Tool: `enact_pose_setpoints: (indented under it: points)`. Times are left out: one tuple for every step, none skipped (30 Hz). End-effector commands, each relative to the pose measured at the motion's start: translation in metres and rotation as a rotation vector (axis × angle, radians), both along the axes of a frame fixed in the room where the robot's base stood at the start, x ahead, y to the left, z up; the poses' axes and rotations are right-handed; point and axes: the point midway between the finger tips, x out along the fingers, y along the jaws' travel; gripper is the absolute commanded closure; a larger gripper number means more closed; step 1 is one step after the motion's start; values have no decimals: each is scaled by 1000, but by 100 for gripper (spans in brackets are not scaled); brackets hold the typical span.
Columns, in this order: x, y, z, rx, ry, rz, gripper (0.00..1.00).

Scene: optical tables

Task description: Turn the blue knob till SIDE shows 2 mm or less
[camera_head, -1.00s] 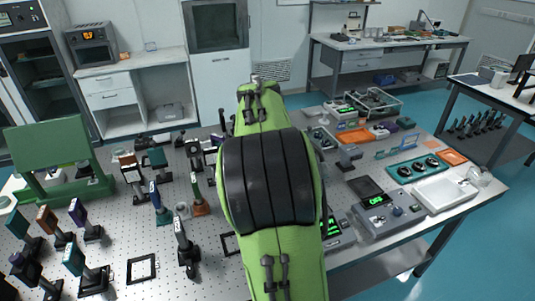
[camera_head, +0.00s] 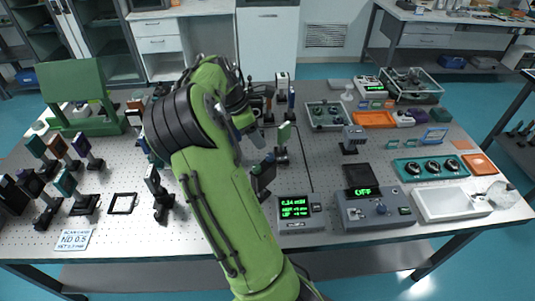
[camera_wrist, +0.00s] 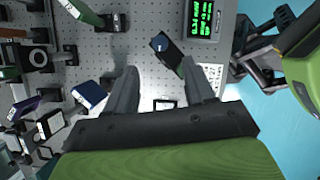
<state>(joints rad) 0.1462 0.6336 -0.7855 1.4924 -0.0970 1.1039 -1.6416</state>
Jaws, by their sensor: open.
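My gripper (camera_wrist: 160,72) is open above the perforated table, with its two grey fingers apart and nothing between them. In the head view it (camera_head: 250,130) is partly hidden by my arm. A dark block with a blue top (camera_wrist: 160,43) lies just beyond the fingertips in the wrist view, apart from them. I cannot tell whether this blue part is the knob. The readout box (camera_head: 296,210) shows several lines of green text; it also shows in the wrist view (camera_wrist: 203,20). Its SIDE value is too small to read surely.
A grey control box (camera_head: 375,210) with a lit display and knobs stands right of the readout box. Mounted optics (camera_head: 160,190) crowd the table's left and middle. A white tray (camera_head: 452,203) and a teal tray (camera_head: 405,170) lie at the right.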

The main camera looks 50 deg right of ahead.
Motion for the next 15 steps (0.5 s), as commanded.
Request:
enact_pose_setpoints:
  points:
    - [-5, -4, -15, 2, 3, -4, 46]
    - [-6, -6, -22, 2, 2, -4, 46]
    - [-9, -10, -31, 2, 3, -4, 46]
    - [-10, -12, -38, 2, 3, -4, 46]
    - [-12, -14, -45, 2, 3, -5, 46]
    - [-14, -17, -53, 2, 2, -3, 46]
    - [-16, -19, -59, 2, 2, -3, 46]
    - [-17, -20, -65, 2, 2, -3, 46]
    - [-19, -23, -71, 1, 1, -3, 46]
    - [-19, -24, -75, 1, 1, -3, 46]
    - [-20, -25, -78, 1, 1, -3, 46]
    - [-21, -26, -82, 1, 0, -1, 46]
    - [-22, -27, -84, 1, 0, -2, 46]
    - [-22, -28, -85, 1, 0, -2, 46]
    - [-22, -28, -86, 0, -1, -2, 46]
